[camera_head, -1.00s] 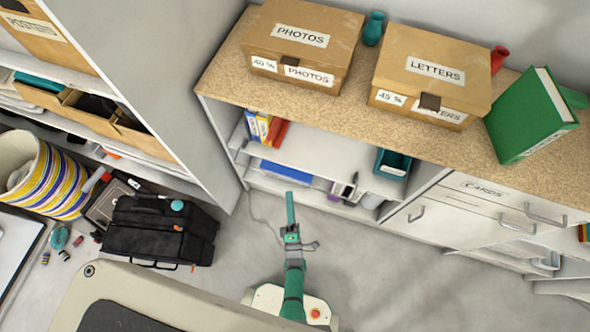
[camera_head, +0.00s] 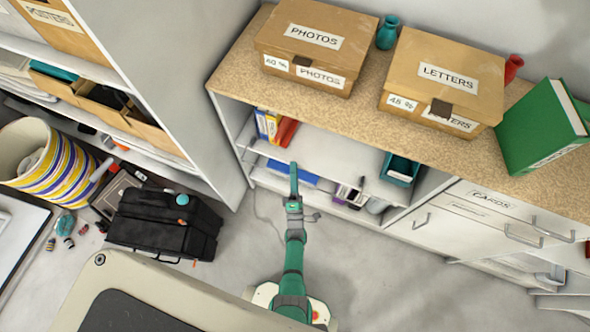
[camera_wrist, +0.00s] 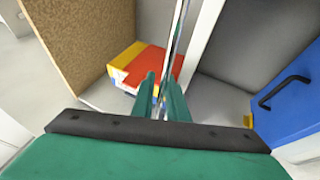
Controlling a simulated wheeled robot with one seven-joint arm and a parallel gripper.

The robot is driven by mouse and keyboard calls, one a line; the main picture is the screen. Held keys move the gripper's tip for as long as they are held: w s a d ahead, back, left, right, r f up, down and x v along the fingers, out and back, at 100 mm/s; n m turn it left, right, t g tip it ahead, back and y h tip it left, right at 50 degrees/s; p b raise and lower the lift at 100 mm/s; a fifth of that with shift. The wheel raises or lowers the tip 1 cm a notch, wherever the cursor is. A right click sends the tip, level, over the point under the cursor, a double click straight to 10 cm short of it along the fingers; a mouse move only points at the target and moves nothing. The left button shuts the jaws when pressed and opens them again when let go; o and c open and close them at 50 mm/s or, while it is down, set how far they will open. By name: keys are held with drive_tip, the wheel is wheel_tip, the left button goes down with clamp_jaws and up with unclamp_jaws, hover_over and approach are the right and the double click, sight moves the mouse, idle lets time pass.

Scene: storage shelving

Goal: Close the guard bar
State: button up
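The guard bar (camera_wrist: 180,32) is a thin shiny metal rod in the wrist view. It runs from the top edge down to the gap at my fingers, along the front of a shelf compartment. My gripper (camera_head: 294,180) is green and reaches to the cabinet's open shelves. In the wrist view, the fingers of my gripper (camera_wrist: 160,98) are close together with the bar's near end at the narrow gap. Whether they clamp it, or only line up with it, is unclear.
Red and yellow binders (camera_wrist: 145,62) stand behind the bar. A blue box with a black handle (camera_wrist: 295,105) is at the right. The speckled countertop (camera_head: 235,70) holds boxes and a green binder (camera_head: 541,128). A black case (camera_head: 165,222) stands on the floor at left.

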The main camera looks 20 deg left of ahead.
drive_tip(key=shift+w, duration=0.1)
clamp_jaws()
drive_tip(key=shift+r, duration=0.1)
